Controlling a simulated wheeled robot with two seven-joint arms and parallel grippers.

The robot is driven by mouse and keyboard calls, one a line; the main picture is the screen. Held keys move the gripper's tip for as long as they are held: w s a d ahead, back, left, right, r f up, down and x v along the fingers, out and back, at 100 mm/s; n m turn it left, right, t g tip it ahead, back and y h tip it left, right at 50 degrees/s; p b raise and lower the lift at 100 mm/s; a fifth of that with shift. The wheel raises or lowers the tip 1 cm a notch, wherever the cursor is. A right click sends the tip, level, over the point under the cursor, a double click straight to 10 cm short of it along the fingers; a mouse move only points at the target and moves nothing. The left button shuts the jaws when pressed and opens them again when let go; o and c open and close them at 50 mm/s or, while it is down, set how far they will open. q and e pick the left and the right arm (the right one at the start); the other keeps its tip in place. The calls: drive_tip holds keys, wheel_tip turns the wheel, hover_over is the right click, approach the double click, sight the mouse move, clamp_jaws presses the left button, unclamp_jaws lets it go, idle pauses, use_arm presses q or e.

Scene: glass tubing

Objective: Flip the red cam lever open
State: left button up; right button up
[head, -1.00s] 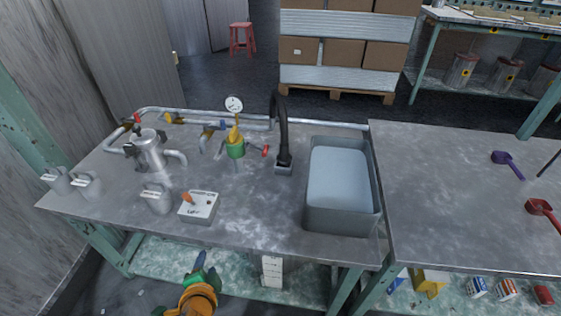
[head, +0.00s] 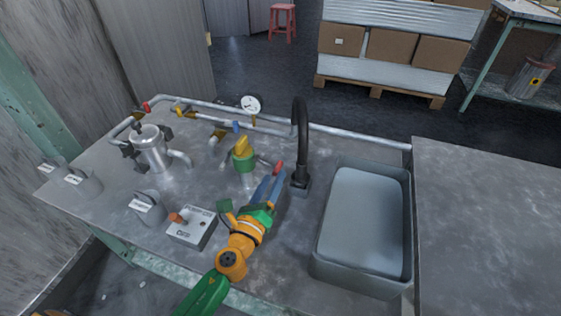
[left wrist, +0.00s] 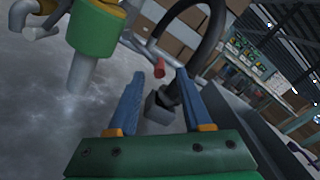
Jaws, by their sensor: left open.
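The red cam lever (head: 277,167) juts from the right side of the green and yellow fitting (head: 243,155) on the metal bench. In the left wrist view the red lever tip (left wrist: 159,67) shows ahead, between the two blue fingertips. My left gripper (head: 271,182) is open, its fingers pointing at the lever from the front. The green body of the fitting (left wrist: 97,30) is left of the fingers in the wrist view. I cannot tell whether a finger touches the lever. My right gripper is not in view.
A black curved spout (head: 299,140) stands just right of the lever, with a grey sink basin (head: 318,268) beyond. A switch box (head: 191,227) with an orange lever sits left of my arm. Pipes, a pressure gauge (head: 251,104) and a metal canister (head: 152,150) stand behind and left.

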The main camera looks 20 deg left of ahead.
sight(278, 168)
use_arm(q)
drive_tip(key=w, duration=0.4)
drive_tip(key=shift+w+d, duration=0.1)
drive_tip(key=shift+w, duration=0.1)
drive_tip(key=shift+s, duration=0.1)
clamp_jaws()
drive_tip(key=shift+r+n, duration=0.45)
drive_tip(key=shift+n, duration=0.05)
drive_tip(key=shift+d+r+n+p, duration=0.1)
drive_tip(key=shift+r+n+p, duration=0.25)
drive_tip(key=shift+n, duration=0.55)
unclamp_jaws()
